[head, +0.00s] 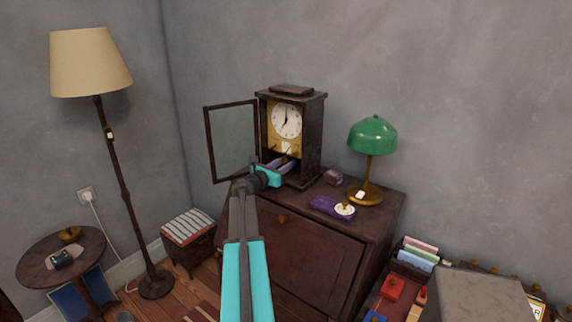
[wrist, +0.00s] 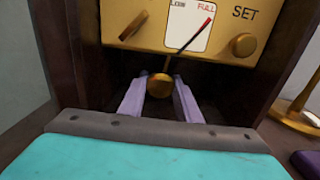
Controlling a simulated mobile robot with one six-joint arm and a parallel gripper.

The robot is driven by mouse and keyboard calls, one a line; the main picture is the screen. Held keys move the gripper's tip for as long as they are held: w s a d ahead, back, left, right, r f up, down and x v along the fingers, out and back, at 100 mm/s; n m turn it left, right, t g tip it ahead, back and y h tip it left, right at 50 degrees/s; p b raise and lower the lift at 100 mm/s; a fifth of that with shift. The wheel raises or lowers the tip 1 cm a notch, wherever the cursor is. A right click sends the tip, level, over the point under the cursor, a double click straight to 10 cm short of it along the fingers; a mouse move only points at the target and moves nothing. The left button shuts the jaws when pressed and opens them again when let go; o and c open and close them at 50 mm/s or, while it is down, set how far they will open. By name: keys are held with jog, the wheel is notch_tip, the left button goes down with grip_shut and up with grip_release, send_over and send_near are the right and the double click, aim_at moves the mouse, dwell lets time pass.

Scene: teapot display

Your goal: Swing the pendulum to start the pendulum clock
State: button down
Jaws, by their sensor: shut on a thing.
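The dark wooden pendulum clock (head: 308,140) stands on the cabinet with its glass door (head: 232,140) swung open to the left. Its white dial (head: 287,120) reads about seven o'clock. The round brass pendulum bob (wrist: 160,88) hangs below the brass plate in the wrist view. My gripper (head: 280,163) reaches into the lower part of the case. Its purple fingers (wrist: 157,84) are shut on the bob, one on each side. The pendulum's upper part is hidden behind the brass plate.
A green lamp (head: 372,135), a small box (head: 333,177) and a purple item (head: 325,206) are on the cabinet (head: 310,250) right of the clock.

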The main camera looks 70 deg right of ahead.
jog(key=shift+w+d+m+b, duration=0.2)
jog(key=shift+w+m+b, duration=0.25)
jog(key=shift+b, duration=0.25)
jog(key=shift+w+r, duration=0.1)
jog(key=shift+w, duration=0.1)
jog(key=c, duration=1.3)
grip_release()
